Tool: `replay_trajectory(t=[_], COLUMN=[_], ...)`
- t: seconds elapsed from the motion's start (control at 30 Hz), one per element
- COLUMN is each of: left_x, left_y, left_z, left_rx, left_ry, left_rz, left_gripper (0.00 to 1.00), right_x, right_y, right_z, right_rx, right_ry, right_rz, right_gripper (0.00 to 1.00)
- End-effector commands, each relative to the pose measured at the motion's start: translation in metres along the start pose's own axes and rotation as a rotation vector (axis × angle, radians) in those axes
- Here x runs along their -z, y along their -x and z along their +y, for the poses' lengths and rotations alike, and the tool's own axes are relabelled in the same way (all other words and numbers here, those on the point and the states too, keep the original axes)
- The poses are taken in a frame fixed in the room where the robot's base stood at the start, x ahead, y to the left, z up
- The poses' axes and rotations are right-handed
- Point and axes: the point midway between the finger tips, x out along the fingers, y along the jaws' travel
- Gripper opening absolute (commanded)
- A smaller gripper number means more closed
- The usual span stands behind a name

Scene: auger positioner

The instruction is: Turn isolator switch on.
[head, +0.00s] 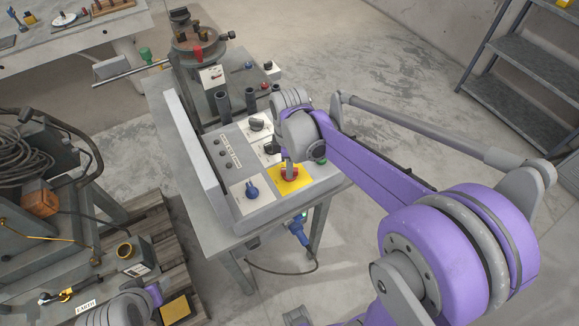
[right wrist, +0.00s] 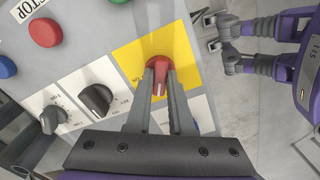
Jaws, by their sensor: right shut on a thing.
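The isolator switch is a red rotary knob (right wrist: 160,66) on a yellow plate (right wrist: 128,56). In the head view the yellow plate (head: 303,179) is at the front right of the sloped grey control panel (head: 275,207). My right gripper (right wrist: 160,75) has its two fingers on either side of the red knob and is shut on it. A pale mark on the knob points toward the bottom of the right wrist view. Small lettering beside the knob is too small to read surely. In the head view my right gripper (head: 289,166) partly hides the knob. My left gripper does not show clearly.
A blue knob (head: 252,191) on a white plate sits left of the yellow plate. Dark knobs (right wrist: 96,99) and a red button (right wrist: 45,32) are close by. A blue plug with a cable (head: 299,232) hangs below the panel. Shelves (head: 520,100) stand at the right.

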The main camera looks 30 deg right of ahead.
Motion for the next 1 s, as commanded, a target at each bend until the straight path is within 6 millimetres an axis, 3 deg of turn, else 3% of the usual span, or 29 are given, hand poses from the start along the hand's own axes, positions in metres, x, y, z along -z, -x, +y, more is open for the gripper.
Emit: replay_trajectory(t=[1.0], left_x=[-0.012], left_y=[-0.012], left_z=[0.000], left_rx=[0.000], left_ry=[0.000], left_rz=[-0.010], left_gripper=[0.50], right_x=[0.000], right_y=[0.000], right_z=[0.000], right_rx=[-0.001], right_ry=[-0.909], right_rz=[0.000], right_gripper=[0.00])
